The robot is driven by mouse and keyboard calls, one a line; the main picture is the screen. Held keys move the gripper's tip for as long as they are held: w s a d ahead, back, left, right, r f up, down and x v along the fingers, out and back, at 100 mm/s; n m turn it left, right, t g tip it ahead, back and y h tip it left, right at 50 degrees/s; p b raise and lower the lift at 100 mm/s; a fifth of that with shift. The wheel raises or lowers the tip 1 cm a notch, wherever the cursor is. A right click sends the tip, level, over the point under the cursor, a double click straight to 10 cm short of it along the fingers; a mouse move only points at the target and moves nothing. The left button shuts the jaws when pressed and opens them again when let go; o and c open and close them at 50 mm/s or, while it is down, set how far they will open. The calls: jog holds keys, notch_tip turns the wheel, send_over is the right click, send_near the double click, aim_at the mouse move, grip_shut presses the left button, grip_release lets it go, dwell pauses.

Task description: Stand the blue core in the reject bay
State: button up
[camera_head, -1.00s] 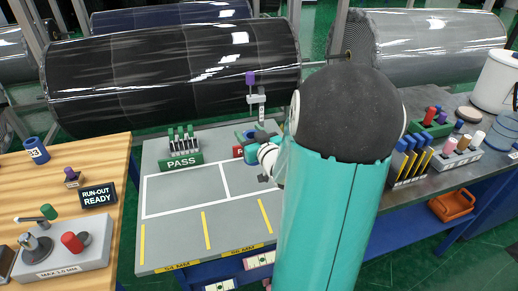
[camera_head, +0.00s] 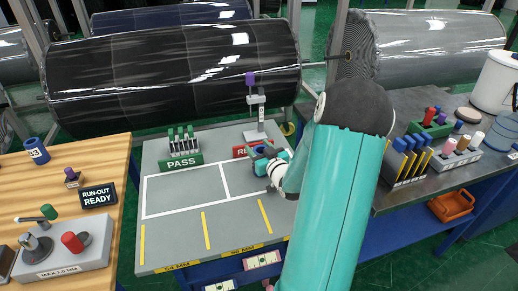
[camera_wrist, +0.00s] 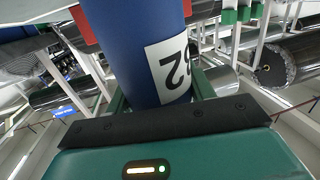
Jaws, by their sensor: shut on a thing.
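My gripper (camera_head: 268,154) is over the back right of the grey bench, shut on the blue core (camera_wrist: 142,50). In the wrist view the core fills the upper middle and carries a white label with dark digits, seen upside down. In the head view little of the core shows between my fingers, and I cannot tell whether its lower end touches the bench. A red sign (camera_head: 241,153), partly hidden by my gripper, stands just left of it and appears to mark the reject bay. White lines (camera_head: 224,180) divide the bench top into areas.
A green PASS sign (camera_head: 181,162) with a rack stands left. A purple-topped stand (camera_head: 256,112) is close behind my gripper. Another blue core (camera_head: 37,151) stands on the wooden table. A large black roll (camera_head: 170,75) lies behind. The front bench middle is clear.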

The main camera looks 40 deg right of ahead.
jog(key=shift+f, duration=0.25)
